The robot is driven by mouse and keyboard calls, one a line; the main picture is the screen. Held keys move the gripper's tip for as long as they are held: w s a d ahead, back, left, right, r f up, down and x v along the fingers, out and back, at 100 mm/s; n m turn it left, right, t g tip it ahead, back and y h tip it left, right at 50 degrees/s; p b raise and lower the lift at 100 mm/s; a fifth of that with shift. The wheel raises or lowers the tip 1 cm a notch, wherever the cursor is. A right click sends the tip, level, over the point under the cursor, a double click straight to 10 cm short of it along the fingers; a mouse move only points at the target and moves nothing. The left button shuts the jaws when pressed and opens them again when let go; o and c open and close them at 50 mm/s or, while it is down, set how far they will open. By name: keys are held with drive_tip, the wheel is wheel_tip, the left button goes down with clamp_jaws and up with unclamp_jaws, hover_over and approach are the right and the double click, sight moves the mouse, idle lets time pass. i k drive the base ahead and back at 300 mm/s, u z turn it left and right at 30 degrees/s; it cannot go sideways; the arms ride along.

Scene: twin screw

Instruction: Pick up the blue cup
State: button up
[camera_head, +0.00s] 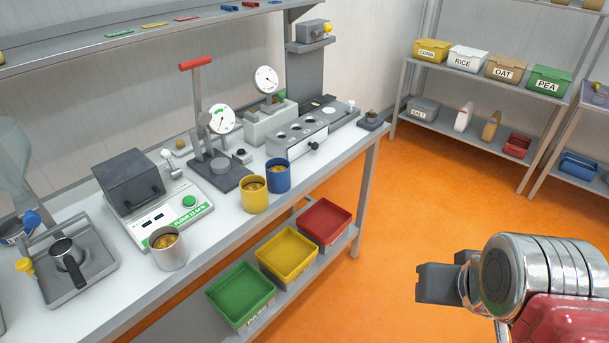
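The blue cup (278,176) stands upright on the metal workbench (225,220), near its front edge, with brownish contents showing inside. A yellow cup (254,195) stands close beside it on the left, also with brownish contents. My gripper (425,283) is at the lower right, over the orange floor, well to the right of the bench and far from the blue cup. The dark gripper end shows from the side, and I cannot tell whether its fingers are apart.
A press with a red handle (196,63) and a grey block with holes (297,134) stand behind the cups. Green (241,293), yellow (287,254) and red (325,221) bins sit on the lower shelf. Open floor lies right of the bench.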

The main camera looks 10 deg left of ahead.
sight(278, 173)
drive_tip(key=z, duration=0.45)
drive_tip(key=k, duration=0.75)
drive_tip(key=u, duration=1.65)
drive_tip(key=i, duration=1)
drive_tip(key=u, duration=0.05)
